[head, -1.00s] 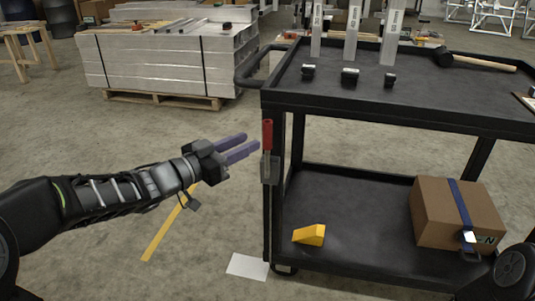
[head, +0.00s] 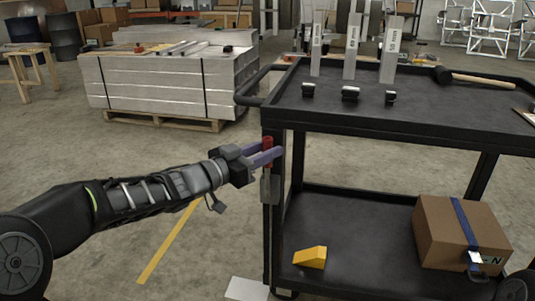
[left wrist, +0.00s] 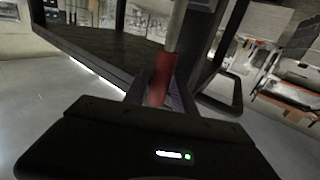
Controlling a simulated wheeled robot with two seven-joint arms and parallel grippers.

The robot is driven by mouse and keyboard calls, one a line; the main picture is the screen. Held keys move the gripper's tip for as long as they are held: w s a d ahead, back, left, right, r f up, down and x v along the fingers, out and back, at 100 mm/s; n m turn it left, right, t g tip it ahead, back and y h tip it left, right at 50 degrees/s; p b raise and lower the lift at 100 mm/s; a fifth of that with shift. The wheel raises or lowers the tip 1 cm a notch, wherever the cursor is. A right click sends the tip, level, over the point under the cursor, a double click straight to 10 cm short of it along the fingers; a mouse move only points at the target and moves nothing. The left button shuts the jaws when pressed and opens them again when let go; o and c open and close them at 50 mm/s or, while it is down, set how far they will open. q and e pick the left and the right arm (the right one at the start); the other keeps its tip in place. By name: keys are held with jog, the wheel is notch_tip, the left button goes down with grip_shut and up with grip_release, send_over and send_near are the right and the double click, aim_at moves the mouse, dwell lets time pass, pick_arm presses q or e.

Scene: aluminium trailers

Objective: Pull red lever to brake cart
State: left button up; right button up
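The red lever (head: 267,150) stands upright on the front left corner post of the black cart (head: 400,120), above a grey metal bracket (head: 265,187). My left gripper (head: 272,152) is at the lever, its two purple fingers still spread and reaching to either side of the red handle. In the left wrist view the red lever (left wrist: 160,78) lies between the fingers. The fingers partly hide the handle in the head view, and I cannot tell whether they touch it. My right gripper is not in view.
The cart's lower shelf holds a yellow wedge (head: 310,257) and a cardboard box (head: 460,233) with a blue strap. Metal profiles, small black-and-silver parts and a hammer (head: 485,79) are on top. A pallet of aluminium (head: 170,85) stands behind left. Floor left of the cart is open.

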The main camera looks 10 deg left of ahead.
pick_arm(q)
jog(key=shift+w+d, duration=0.15)
jog(key=shift+w, duration=0.15)
grip_shut()
dwell(1.3)
